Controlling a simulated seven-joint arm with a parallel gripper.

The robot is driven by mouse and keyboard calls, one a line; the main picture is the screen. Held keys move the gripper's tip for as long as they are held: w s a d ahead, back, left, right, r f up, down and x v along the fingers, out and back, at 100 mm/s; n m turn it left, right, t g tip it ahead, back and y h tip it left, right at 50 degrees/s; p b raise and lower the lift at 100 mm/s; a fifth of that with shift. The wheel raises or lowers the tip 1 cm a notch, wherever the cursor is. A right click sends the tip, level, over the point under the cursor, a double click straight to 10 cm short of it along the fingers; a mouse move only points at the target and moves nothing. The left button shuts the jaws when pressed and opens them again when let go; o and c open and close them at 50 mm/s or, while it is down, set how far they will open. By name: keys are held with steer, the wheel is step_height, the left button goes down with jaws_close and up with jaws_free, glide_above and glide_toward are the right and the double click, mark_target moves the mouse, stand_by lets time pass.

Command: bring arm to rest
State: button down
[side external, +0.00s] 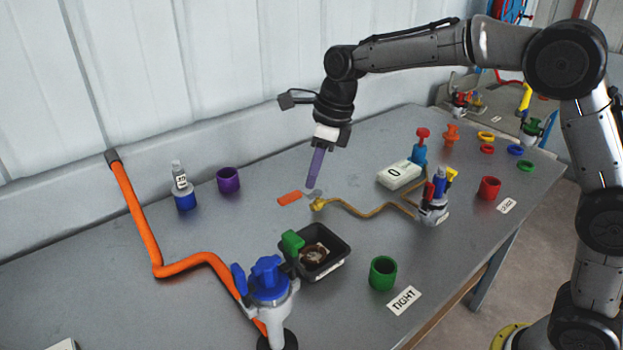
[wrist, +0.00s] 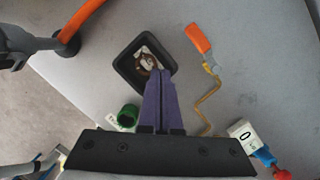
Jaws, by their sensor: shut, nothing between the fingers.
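My gripper (side external: 311,185) points down above the middle of the grey table, its long purple fingers closed together with nothing between them. In the wrist view the fingers (wrist: 161,75) lie side by side and cover part of the black tray's near edge. My arm reaches in from the right in the side view. The fingertips appear just above the table near an orange flat piece (side external: 289,198) and the brass end of a bent tube (side external: 350,207); whether they touch anything I cannot tell.
A black tray (side external: 341,250), a blue-topped valve (side external: 268,285) with an orange hose (side external: 143,220), and a green cup (side external: 383,272) stand in front. A purple cup (side external: 228,179) and bottle (side external: 183,190) stand left. A white meter (side external: 399,174) and red cup (side external: 489,187) stand right. The table's back left is mostly clear.

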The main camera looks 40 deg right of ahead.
steer(key=s+d+r+n+t, duration=0.2)
steer(key=s+d+r, duration=0.2)
steer(key=s+r, duration=0.25)
steer(key=s+d+r+n+t, duration=0.1)
steer(key=s+d+r+n, duration=0.15)
steer(key=s+r, duration=0.45)
steer(key=s+d+f+n+h, duration=0.1)
steer(key=s+d+f+n, duration=0.1)
steer(key=s+f+n, duration=0.3)
steer(key=s+d+f+n+h, duration=0.1)
steer(key=s+f+n, duration=0.5)
steer(key=s+n, duration=0.6)
steer(key=d+n, duration=0.1)
steer(key=n, duration=0.4)
steer(key=shift+s+d+n+t, duration=0.3)
steer(key=shift+s+d+n, duration=0.05)
